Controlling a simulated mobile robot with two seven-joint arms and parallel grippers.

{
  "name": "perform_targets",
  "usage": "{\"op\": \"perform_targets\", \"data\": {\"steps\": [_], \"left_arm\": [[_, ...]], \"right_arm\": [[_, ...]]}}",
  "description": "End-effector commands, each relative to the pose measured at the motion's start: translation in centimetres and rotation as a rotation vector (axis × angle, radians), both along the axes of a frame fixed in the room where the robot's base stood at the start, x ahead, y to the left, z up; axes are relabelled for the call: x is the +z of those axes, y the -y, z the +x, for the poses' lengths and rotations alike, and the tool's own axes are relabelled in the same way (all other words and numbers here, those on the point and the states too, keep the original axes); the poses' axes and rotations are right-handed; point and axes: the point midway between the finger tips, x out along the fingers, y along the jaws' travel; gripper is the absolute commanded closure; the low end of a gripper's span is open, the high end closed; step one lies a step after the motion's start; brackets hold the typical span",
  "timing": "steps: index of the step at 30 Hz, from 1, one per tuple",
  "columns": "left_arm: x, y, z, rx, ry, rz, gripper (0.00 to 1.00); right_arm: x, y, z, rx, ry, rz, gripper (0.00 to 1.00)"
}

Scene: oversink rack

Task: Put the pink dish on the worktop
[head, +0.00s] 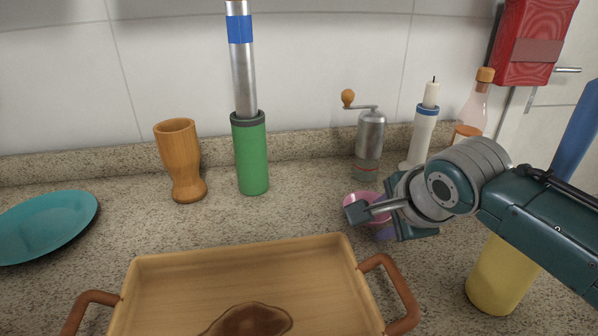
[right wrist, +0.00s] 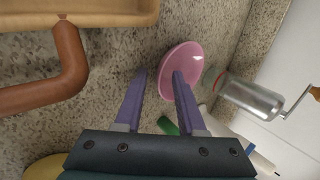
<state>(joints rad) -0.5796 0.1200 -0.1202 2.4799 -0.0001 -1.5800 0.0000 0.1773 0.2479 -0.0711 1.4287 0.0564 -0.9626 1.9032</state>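The pink dish (head: 362,203) is small and round, and shows in the head view behind the tray's right corner, partly hidden by my right gripper (head: 380,220). In the right wrist view the dish (right wrist: 190,62) lies at the fingertips. My right gripper (right wrist: 158,74) is open, with its purple fingers apart. The right finger overlaps the dish, and the dish's left rim shows between the fingers, apart from the left finger. I cannot tell whether either finger touches it. The speckled worktop (head: 310,185) spreads around the dish. My left gripper is not in view.
A wooden tray (head: 150,268) with brown handles stands in front. A steel grinder (head: 369,135), candle holder (head: 421,135) and bottle (head: 474,105) stand behind the dish. A green-based post (head: 252,158), wooden cup (head: 181,160) and teal plate (head: 45,225) are left. A yellow object (head: 495,280) is right.

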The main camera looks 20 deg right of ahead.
Motion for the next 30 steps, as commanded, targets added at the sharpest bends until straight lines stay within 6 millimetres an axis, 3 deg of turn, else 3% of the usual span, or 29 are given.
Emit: {"op": "perform_targets", "data": {"steps": [5,15,23,26,30], "left_arm": [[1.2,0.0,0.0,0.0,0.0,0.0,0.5],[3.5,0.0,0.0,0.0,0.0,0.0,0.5],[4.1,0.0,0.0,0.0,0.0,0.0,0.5],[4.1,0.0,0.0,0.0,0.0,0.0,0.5],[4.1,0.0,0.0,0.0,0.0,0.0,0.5]], "right_arm": [[1.9,-0.4,-1.1,0.002,0.001,0.002,0.61],[7.4,-1.3,-5.3,-0.001,0.001,0.002,0.61],[9.4,-1.7,-7.1,0.006,-0.003,-0.003,0.61],[9.3,-2.3,-8.1,0.09,-0.034,-0.055,0.61],[8.4,-4.2,-11.6,0.422,-0.145,-0.24,0.61]]}}
